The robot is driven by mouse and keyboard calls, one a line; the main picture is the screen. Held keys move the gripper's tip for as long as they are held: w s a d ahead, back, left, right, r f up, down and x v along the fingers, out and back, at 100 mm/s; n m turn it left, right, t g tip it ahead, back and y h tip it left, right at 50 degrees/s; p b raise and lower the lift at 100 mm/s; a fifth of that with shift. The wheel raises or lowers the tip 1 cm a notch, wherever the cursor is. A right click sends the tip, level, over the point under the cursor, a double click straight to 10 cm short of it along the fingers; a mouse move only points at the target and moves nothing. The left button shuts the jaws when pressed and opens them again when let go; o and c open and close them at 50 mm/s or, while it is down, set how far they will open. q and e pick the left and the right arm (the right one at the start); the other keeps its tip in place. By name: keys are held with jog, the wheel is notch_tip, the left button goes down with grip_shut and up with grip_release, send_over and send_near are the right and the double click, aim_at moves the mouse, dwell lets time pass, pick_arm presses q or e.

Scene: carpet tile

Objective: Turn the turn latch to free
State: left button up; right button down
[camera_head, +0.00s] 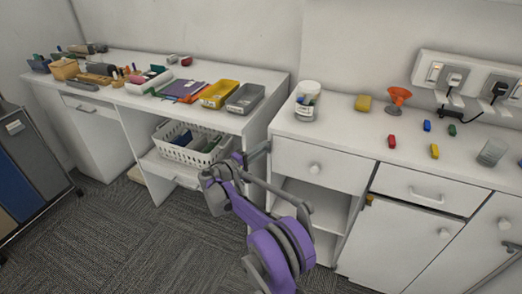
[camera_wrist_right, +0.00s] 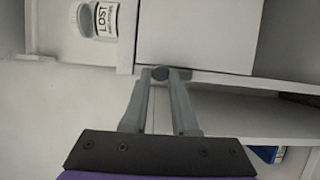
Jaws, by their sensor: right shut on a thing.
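My right gripper (camera_head: 257,151) reaches from below to the upper left edge of the white drawer cabinet. My left gripper is out of view.
A labelled jar (camera_head: 307,101) stands on the cabinet top near the gripper; it also shows in the wrist view (camera_wrist_right: 96,20). Open shelves (camera_wrist_right: 240,103) lie below the drawer. A small yellow piece (camera_head: 369,200) sits by the right-hand door. A white basket (camera_head: 188,148) is on the left desk's shelf.

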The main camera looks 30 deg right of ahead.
jog(key=c, duration=0.7)
grip_release()
jog(key=v, duration=1.1)
